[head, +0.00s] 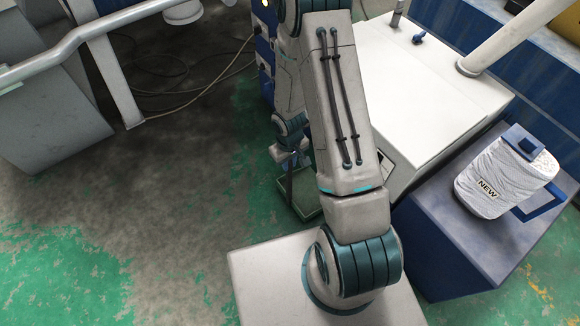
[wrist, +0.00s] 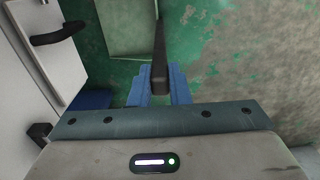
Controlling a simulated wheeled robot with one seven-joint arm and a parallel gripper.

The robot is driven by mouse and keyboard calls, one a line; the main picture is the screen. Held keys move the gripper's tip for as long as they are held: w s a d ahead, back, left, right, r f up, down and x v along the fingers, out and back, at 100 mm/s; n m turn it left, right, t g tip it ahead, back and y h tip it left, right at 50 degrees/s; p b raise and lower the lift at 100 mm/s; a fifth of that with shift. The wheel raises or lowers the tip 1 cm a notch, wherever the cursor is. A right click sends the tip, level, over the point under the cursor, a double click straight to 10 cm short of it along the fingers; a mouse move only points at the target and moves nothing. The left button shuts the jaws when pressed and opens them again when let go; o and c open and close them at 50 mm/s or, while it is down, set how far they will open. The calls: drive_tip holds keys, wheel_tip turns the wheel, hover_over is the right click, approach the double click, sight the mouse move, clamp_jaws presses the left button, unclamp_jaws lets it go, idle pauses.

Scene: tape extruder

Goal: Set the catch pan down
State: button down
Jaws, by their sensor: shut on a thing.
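The catch pan (head: 304,192) is a shallow grey-green tray low down by the floor, partly hidden behind my arm in the head view. In the wrist view, part of its flat surface (wrist: 132,30) shows at the top. My gripper (head: 291,163) points down over its left part. In the wrist view, my gripper's blue fingers (wrist: 160,75) are shut on a dark upright bar (wrist: 160,50), which looks like the pan's handle. I cannot tell whether the pan touches the floor.
A white machine cabinet (head: 430,80) stands right of the pan; its side with a black handle (wrist: 58,33) shows in the wrist view. A blue box (head: 465,240) with a white bag marked NEW (head: 495,180) is further right. Worn green-grey floor (head: 150,210) is open left.

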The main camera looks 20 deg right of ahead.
drive_tip(key=shift+f, duration=0.95)
drive_tip(key=c, duration=1.4)
unclamp_jaws()
drive_tip(key=shift+o, duration=0.2)
wheel_tip(320, 180, up, 12)
drive_tip(key=p, duration=0.5)
wheel_tip(320, 180, up, 14)
drive_tip(key=s+d+m+h, duration=0.1)
drive_tip(key=s+d+m, duration=0.1)
drive_tip(key=s, duration=0.1)
drive_tip(key=s+a+r+m+t+y, duration=0.1)
drive_tip(key=s+a+r, duration=0.1)
drive_tip(key=s+r, duration=0.8)
wheel_tip(320, 180, up, 2)
drive_tip(key=shift+s+r, duration=0.25)
drive_tip(key=shift+s, duration=0.15)
